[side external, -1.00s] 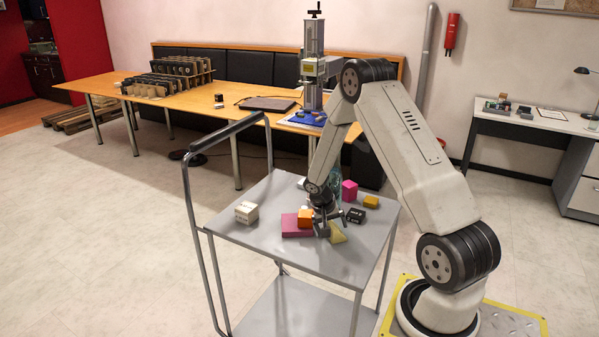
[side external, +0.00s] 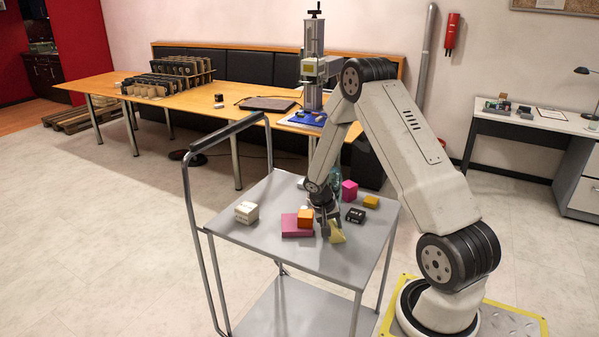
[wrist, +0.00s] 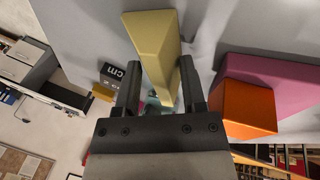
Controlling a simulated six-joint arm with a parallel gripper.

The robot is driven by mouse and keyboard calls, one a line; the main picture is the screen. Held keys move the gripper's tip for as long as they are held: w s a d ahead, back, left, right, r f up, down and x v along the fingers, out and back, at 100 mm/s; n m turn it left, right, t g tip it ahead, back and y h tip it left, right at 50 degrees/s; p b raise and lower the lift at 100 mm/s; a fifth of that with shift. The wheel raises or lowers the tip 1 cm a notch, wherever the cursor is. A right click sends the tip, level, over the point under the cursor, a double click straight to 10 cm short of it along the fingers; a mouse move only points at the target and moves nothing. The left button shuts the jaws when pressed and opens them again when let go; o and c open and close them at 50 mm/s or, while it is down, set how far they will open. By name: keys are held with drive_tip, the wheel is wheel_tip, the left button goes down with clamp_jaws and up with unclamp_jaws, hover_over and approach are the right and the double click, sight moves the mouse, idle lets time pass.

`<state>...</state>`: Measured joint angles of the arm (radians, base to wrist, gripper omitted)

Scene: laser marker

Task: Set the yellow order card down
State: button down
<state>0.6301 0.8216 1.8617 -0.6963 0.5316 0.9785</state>
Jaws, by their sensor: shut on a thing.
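The pale yellow order card (side external: 337,232), a tent-like or wedge shape, is at the front of the grey cart top (side external: 285,251). My gripper (side external: 328,229) points down at it, just right of the magenta block. In the wrist view the yellow card (wrist: 153,40) reaches up from between the two dark fingers of my gripper (wrist: 160,75), which is shut on it. I cannot tell whether the card touches the cart top.
An orange block (side external: 305,218) sits on a flat magenta block (side external: 296,229), close beside my gripper. A white box (side external: 246,212), a black block (side external: 355,215), a pink block (side external: 349,191) and a yellow block (side external: 370,202) stand around. The cart's front is clear.

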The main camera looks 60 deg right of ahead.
drive_tip(key=shift+r, duration=0.5)
drive_tip(key=s+a+r, duration=0.8)
drive_tip(key=s+r, duration=0.3)
drive_tip(key=shift+s+r, duration=0.2)
drive_tip(key=shift+r, duration=0.2)
drive_tip(key=shift+w, duration=0.1)
idle(0.4)
drive_tip(key=w+d+n+t, duration=0.2)
drive_tip(key=w+d+n, duration=0.3)
drive_tip(key=w+n, duration=0.3)
drive_tip(key=w+d+n+t, duration=0.2)
drive_tip(key=w+d+n, duration=0.3)
drive_tip(key=w, duration=0.8)
drive_tip(key=shift+w+r+n, duration=0.25)
drive_tip(key=shift+w+n, duration=0.1)
drive_tip(key=shift+n, duration=1.05)
